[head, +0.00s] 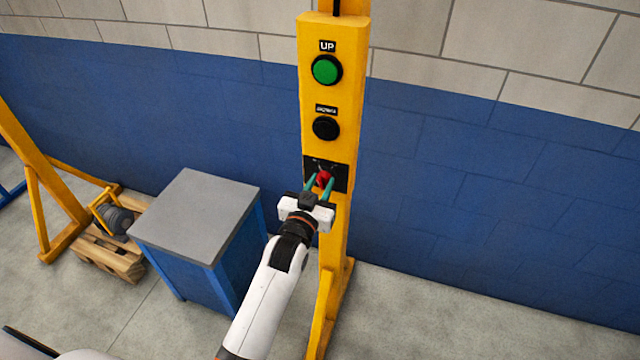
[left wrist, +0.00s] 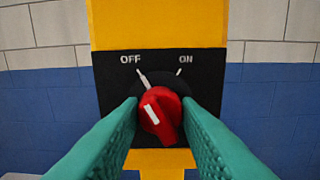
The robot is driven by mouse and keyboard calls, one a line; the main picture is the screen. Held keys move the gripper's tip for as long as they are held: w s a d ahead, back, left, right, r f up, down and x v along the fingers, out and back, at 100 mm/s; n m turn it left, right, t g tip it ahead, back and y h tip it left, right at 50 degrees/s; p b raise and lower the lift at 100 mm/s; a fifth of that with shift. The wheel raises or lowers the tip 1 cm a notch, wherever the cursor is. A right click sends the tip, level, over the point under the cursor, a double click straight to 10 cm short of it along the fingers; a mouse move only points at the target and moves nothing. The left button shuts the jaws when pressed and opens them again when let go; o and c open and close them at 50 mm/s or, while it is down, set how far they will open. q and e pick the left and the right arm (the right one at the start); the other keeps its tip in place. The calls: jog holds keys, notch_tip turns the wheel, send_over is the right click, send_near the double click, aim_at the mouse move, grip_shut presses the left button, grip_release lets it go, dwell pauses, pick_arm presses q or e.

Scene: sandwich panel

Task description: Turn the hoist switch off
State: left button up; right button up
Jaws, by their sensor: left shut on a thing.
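The hoist switch is a red rotary knob (head: 323,177) on a black plate near the bottom of the yellow control box (head: 312,95). In the left wrist view the red knob (left wrist: 161,115) sits below the words OFF, at left, and ON, at right. Its white mark leans up and left, toward the OFF tick. My left gripper (head: 319,183) is shut on the knob. Its teal fingers stand on both sides of the knob in the left wrist view (left wrist: 160,118). My right gripper is not in view.
Above the knob are a black button (head: 326,128) and a green UP button (head: 327,70). A blue cabinet with a grey top (head: 195,215) stands left of the post. A wooden pallet (head: 105,255) lies further left. The floor right of the post is clear.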

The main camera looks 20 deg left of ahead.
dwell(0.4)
pick_arm(q)
jog(key=o, duration=1)
jog(key=shift+s+f, duration=0.15)
jog(key=shift+s, duration=0.4)
jog(key=s+b, duration=0.3)
jog(key=s, duration=0.8)
jog(key=shift+a, duration=0.2)
